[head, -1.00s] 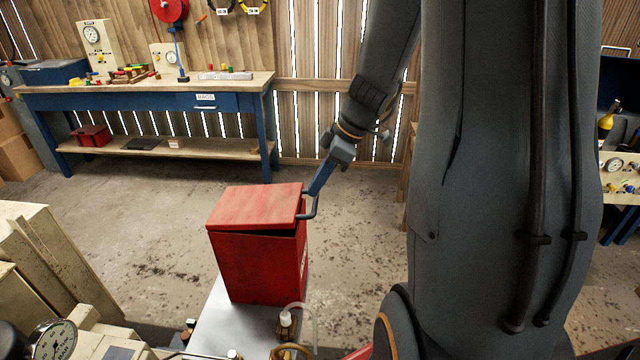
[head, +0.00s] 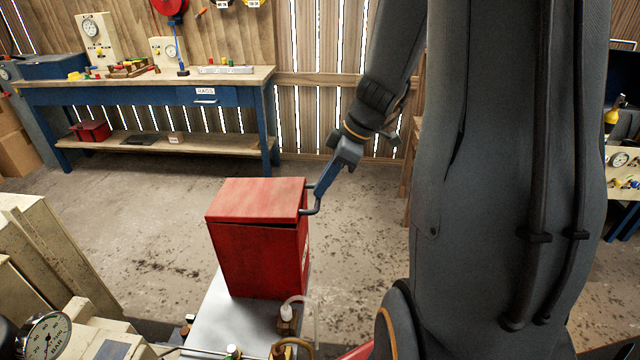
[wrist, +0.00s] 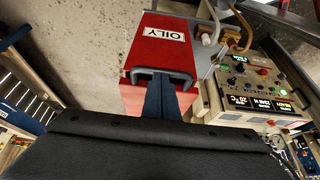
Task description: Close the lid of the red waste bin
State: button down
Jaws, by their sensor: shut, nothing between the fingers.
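The red waste bin (head: 258,262) stands upright on a grey metal surface in the head view. Its red lid (head: 258,198) lies over the top, nearly level, with a thin dark gap under its front edge. A grey handle (head: 312,207) sticks out at the lid's right side. My gripper (head: 318,196) is shut and empty, its tips at this handle; I cannot tell whether they touch it. The wrist view shows the bin's side with an "OILY" label (wrist: 163,33) and the gripper's blue fingers (wrist: 161,92) at the handle.
A control panel (wrist: 258,88) with buttons and displays is beside the bin in the wrist view. A pressure gauge (head: 46,336) and cream machine parts are at the lower left. Fittings and a hose (head: 290,315) stand close in front of the bin. A workbench (head: 150,95) is behind, across open floor.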

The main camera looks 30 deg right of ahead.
jog(key=f+b, duration=0.1)
jog(key=b, duration=0.1)
jog(key=f+b, duration=0.1)
jog(key=shift+s+d+f, duration=0.2)
jog(key=shift+s+f, duration=0.05)
jog(key=shift+f, duration=0.1)
jog(key=w+a+r+v, duration=0.1)
jog(key=v, duration=1.2)
jog(key=s+a+f+m+g+h, duration=0.1)
jog(key=s+a+f+m+h, duration=0.1)
jog(key=s+a+f+m, duration=0.2)
jog(key=s+a+f+m+g+h, duration=0.1)
jog(key=s+a+f+m+h, duration=0.1)
jog(key=s+a+f+m, duration=0.2)
jog(key=shift+s+a+f+m, duration=0.2)
jog(key=shift+a+f+m, duration=1.3)
jog(key=shift+a+f, duration=2.3)
